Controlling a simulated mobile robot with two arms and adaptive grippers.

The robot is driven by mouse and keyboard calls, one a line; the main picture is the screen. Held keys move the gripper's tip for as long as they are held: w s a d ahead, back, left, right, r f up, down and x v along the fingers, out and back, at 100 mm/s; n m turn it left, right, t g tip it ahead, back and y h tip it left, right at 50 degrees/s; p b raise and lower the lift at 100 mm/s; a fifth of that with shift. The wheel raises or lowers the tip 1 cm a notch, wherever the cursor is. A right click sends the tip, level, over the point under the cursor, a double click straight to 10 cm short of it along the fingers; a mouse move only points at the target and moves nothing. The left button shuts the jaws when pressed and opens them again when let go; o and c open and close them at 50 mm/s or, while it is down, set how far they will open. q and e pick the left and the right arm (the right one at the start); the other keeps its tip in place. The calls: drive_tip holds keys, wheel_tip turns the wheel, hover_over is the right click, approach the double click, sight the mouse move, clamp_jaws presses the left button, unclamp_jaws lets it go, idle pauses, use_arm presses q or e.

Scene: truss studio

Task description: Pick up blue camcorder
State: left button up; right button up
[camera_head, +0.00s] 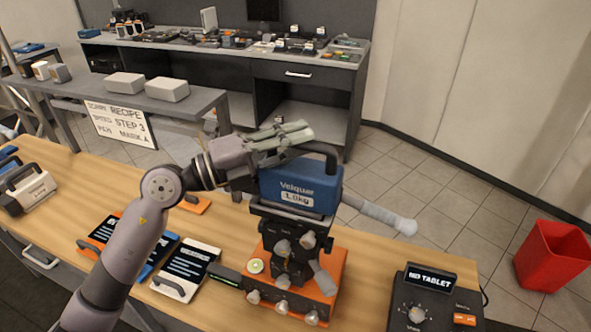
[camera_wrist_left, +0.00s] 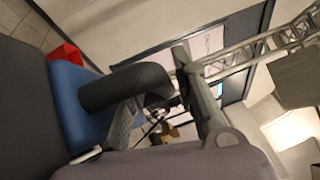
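The blue camcorder (camera_head: 300,186) has a black top handle and a label reading "Velquar 1.0kg". It sits upright on a black mount (camera_head: 288,245) above an orange base. My left gripper (camera_head: 303,133) reaches in from the left, over the camcorder's top and beside its handle. Its fingers are apart, and I see no grip on the camcorder. In the left wrist view, the camcorder's blue side (camera_wrist_left: 75,105) and black handle (camera_wrist_left: 125,86) show close to the open left gripper (camera_wrist_left: 160,90). Whether the handle lies between the fingers is unclear. My right gripper is not in view.
A pale rod (camera_head: 378,212) sticks out right of the mount. Flat tablet-like items (camera_head: 187,268) lie to its left, and a black control box (camera_head: 432,300) stands right. A white handled device (camera_head: 25,188) is far left. A red bin (camera_head: 553,255) stands on the floor.

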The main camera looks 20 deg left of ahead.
use_arm(q)
drive_tip(key=shift+w+d, duration=0.1)
drive_tip(key=shift+d, duration=0.05)
drive_tip(key=shift+c, duration=0.7)
clamp_jaws()
drive_tip(key=shift+r, duration=0.15)
